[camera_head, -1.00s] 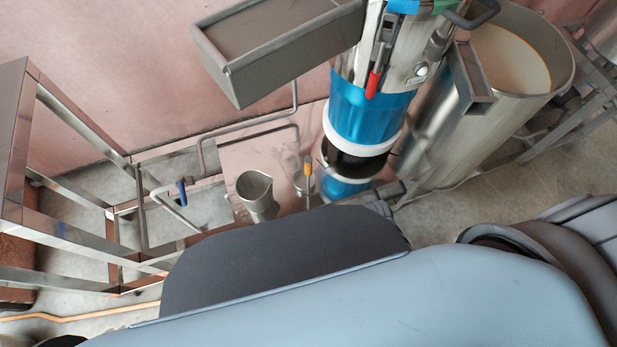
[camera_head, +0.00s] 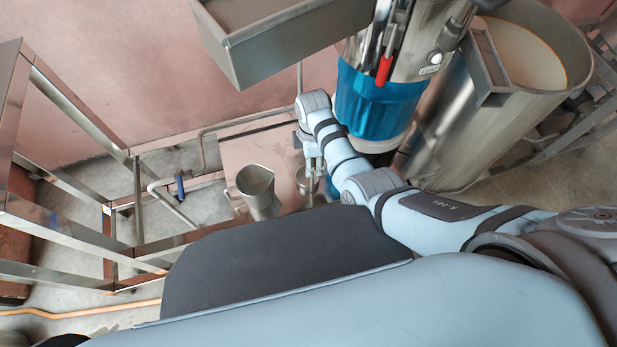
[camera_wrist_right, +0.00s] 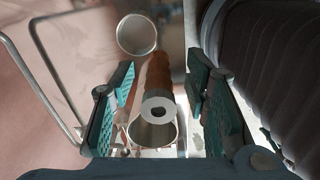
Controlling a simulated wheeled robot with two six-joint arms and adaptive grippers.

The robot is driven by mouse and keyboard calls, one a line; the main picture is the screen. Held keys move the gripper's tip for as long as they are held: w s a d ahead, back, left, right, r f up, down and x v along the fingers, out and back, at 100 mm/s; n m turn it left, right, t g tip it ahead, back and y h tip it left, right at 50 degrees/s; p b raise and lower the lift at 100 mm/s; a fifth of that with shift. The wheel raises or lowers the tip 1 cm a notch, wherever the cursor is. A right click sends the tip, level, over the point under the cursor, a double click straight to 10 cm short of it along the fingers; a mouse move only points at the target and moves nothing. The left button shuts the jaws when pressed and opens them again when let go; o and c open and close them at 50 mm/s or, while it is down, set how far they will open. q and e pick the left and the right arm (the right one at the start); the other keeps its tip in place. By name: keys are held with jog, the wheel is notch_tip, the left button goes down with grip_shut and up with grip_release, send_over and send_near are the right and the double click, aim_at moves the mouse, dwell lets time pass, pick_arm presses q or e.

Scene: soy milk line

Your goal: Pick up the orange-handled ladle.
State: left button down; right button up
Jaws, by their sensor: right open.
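The ladle's orange-brown handle (camera_wrist_right: 158,72) shows in the right wrist view, end-on, with a pale grey ring-shaped tip. My right gripper (camera_wrist_right: 161,78) is open, with its teal-padded fingers on either side of the handle and visible gaps to it. In the head view my right gripper (camera_head: 313,167) points down over the ladle's place and hides its handle. A round metal cup shape (camera_head: 305,183) shows below it; in the wrist view a metal cup (camera_wrist_right: 153,133) lies under the handle, and I cannot tell whether it is the ladle's bowl. My left gripper is out of view.
A metal pitcher (camera_head: 257,190) stands left of my right gripper. A blue and steel machine (camera_head: 375,105) with a red handle stands close on the right. A grey trough (camera_head: 275,35) hangs above. A steel frame (camera_head: 75,235) is at left, a large vat (camera_head: 465,130) at right.

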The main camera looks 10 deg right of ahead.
jog(key=shift+f, duration=0.75)
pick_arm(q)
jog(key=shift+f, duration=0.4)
pick_arm(e)
jog(key=shift+w, duration=0.1)
jog(key=shift+r, duration=0.1)
grip_shut()
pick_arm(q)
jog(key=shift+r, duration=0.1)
pick_arm(e)
jog(key=shift+r, duration=0.1)
